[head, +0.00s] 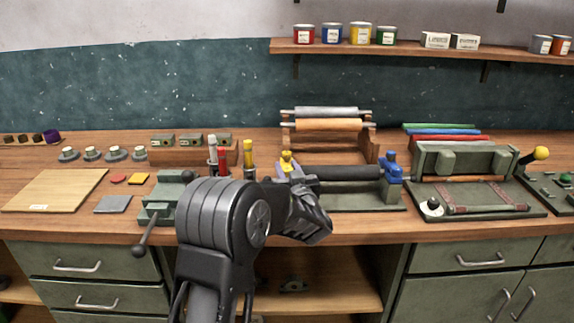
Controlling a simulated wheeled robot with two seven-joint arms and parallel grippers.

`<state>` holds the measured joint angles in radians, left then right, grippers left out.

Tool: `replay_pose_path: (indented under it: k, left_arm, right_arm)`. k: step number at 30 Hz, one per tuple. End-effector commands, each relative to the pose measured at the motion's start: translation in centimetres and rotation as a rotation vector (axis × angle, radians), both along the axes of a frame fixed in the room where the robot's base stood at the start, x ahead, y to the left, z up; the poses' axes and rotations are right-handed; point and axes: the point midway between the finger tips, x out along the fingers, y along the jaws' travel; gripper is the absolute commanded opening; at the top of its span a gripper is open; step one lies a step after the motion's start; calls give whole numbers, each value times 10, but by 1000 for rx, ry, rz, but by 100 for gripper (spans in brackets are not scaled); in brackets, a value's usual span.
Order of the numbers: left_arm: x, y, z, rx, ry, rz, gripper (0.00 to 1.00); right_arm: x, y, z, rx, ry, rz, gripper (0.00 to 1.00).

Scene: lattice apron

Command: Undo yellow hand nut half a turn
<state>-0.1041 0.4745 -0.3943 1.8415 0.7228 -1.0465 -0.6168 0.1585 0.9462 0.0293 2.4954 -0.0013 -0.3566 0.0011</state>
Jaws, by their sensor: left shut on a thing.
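The yellow hand nut (287,157) sits at the top left end of a roller press (385,207) with a dark roller (347,173). A blue hand nut (391,161) tops the press's right end. My left arm rises from the front, and my left gripper (288,166) is shut on the yellow hand nut. The arm's wrist hides the press's left post and the lower part of the nut. My right gripper is not in view.
A green vise (166,195) and upright tool holders (221,160) stand left of my arm. A clamp fixture (470,160) with a yellow-knobbed lever (541,153) is at the right. A roll rack (328,135) stands behind the press. A wooden board (55,190) lies far left.

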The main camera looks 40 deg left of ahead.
Motion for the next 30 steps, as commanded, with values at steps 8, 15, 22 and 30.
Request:
replay_pose_path:
  k: [8,15,22,30]
  left_arm:
    - [2,-2,2,1,1,245,0]
    - [1,-1,0,0,-1,395,0]
    - [1,0,0,0,-2,460,0]
    - [0,1,0,0,-2,471,0]
  right_arm:
    - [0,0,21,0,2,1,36]
    - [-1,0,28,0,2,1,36]
    - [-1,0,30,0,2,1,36]
    - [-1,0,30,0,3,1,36]
